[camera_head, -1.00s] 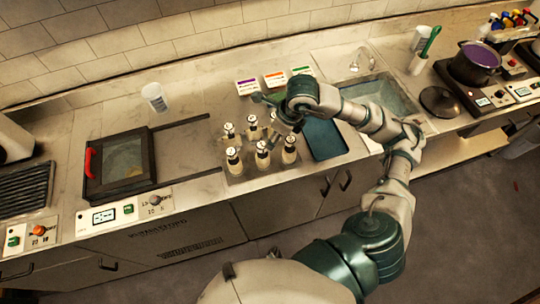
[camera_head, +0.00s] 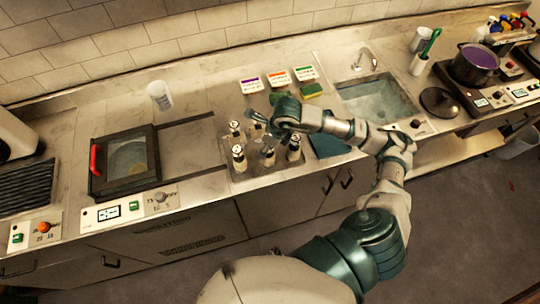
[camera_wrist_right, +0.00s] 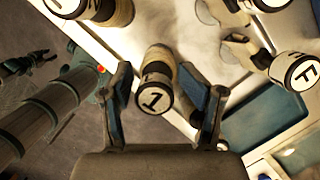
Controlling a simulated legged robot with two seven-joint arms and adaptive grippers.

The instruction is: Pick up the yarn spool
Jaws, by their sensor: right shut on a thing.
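Several pale, bottle-like pieces with dark-ringed, lettered white tops stand on a metal tray (camera_head: 236,176); I cannot tell for certain which is the yarn spool. My right gripper (camera_head: 260,122) is low over them, and its arm partly hides some. Other tops, one marked "F" (camera_wrist_right: 303,76), stand close by. What seems to be my left gripper (camera_wrist_right: 28,64) is small and dark at the wrist view's left.
A blue mat (camera_head: 330,146) lies right of the tray, partly under my arm. A sink (camera_head: 376,100) is farther right. A dark-framed screen (camera_head: 125,160) and white cup (camera_head: 159,96) are left.

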